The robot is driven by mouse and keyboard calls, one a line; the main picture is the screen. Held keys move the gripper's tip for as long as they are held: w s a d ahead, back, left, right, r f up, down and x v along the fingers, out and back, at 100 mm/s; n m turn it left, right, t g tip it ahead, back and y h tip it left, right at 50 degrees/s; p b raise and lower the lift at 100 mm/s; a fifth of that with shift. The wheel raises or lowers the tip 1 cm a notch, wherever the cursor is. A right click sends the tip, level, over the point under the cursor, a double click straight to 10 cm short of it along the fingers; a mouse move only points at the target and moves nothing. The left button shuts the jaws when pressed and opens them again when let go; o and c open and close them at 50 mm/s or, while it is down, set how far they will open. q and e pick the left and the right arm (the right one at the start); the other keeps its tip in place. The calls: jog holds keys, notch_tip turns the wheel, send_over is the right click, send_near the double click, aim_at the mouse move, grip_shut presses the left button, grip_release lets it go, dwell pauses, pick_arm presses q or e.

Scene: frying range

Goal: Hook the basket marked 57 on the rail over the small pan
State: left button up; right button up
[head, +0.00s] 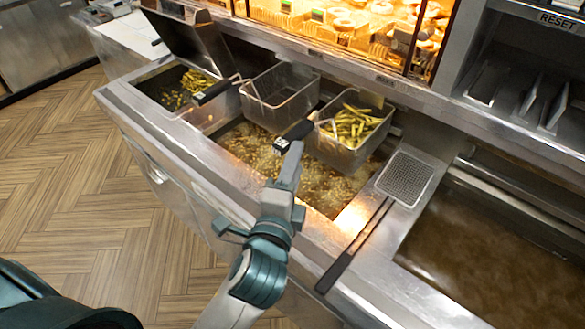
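A wire basket (350,143) filled with green-yellow fries is over the bubbling oil of the middle pan (256,147). Its black handle (299,130) points toward me and ends in a small white tag (281,146) whose number is too small to read. My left gripper (291,148) is at the handle's end and appears shut on it; the fingers are partly hidden. An empty basket (281,97) hangs at the back of the middle pan, its tagged handle (213,91) pointing left. A smaller pan (150,86) with fries lies at the left. My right gripper is out of view.
A raised metal lid (190,42) stands behind the small pan. A long-handled mesh skimmer (405,178) lies on the divider before the right oil pan (490,262). A lit food display (345,25) and a steel ledge run along the back. The left floor is clear.

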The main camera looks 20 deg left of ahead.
pick_arm(q)
jog(key=shift+s+d+p, duration=0.15)
jog(key=shift+s+p, duration=0.35)
jog(key=shift+s, duration=0.4)
